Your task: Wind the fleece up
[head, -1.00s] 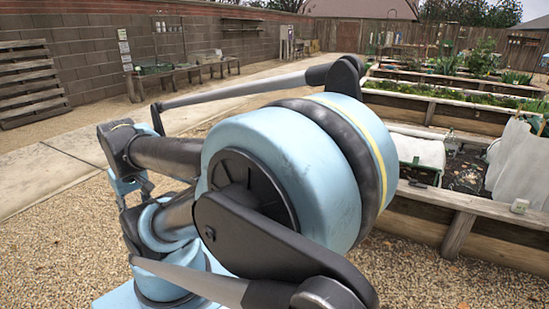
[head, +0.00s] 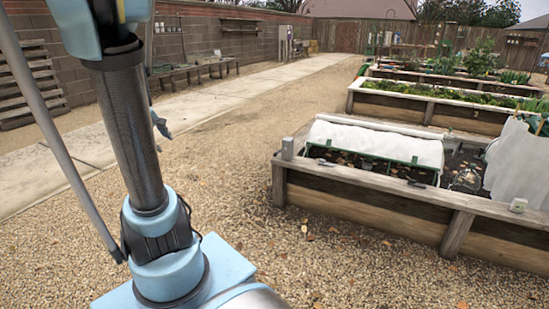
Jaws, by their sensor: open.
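A white fleece (head: 375,139) lies over a low green-edged frame (head: 375,163) in the nearest raised bed. It covers the upper, far part of the frame; soil and dry leaves show below its front edge. A second white sheet (head: 515,165) hangs upright at the bed's right. I cannot tell whether it belongs to the first. A small part of my gripper (head: 160,124) shows just right of my arm, well left of the bed and apart from the fleece. It is open, and most of it is hidden behind my arm.
More planted beds (head: 435,103) stand behind. Gravel (head: 330,260) before the bed is clear. A bench (head: 185,75) lines the wall.

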